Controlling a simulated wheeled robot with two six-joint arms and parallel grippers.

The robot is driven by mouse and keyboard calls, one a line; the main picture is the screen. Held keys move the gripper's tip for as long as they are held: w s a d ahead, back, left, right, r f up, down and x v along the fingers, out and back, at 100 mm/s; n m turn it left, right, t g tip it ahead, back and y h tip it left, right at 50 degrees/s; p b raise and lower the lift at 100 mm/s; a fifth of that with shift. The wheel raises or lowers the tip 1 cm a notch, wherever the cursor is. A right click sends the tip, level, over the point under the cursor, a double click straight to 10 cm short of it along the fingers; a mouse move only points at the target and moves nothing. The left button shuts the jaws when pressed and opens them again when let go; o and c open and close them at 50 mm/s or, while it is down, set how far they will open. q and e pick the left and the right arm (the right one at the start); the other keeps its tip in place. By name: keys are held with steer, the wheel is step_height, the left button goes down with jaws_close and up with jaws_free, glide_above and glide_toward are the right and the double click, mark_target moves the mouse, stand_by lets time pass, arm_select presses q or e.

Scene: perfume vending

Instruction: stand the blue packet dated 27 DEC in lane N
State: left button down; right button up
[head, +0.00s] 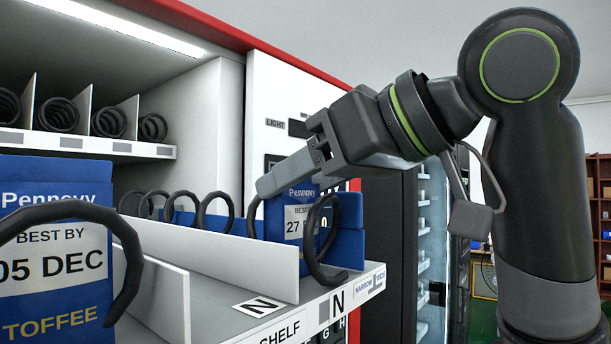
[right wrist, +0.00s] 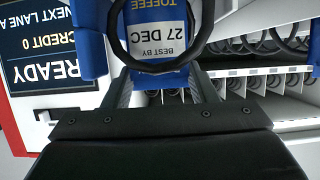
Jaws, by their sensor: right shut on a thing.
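The blue packet dated 27 DEC (head: 293,226) is upright at the front of lane N, behind the front loop of a dark coil (head: 312,262). My right gripper (head: 285,178) is shut on its upper part from above. In the right wrist view the packet (right wrist: 158,14) sits between the fingers of my right gripper (right wrist: 163,82), with the coil loop across its face. The lane's N label (head: 338,302) is on the shelf's front edge. The packet's bottom is partly hidden, so I cannot tell whether it touches the shelf floor. My left gripper is not in view.
A white divider (head: 215,248) runs along the left of the packet. Blue packs (head: 346,232) stand close on its right. A 05 DEC toffee packet (head: 55,245) stands behind a coil at the left. An upper shelf (head: 85,146) with coils is above left.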

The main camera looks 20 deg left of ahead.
steer(key=shift+s, duration=0.1)
steer(key=shift+f, duration=0.15)
steer(key=o, duration=1)
steer(key=shift+r, duration=0.3)
steer(key=shift+d, duration=0.35)
steer(key=shift+b+v, duration=1.8)
steer(key=shift+v, duration=3.95)
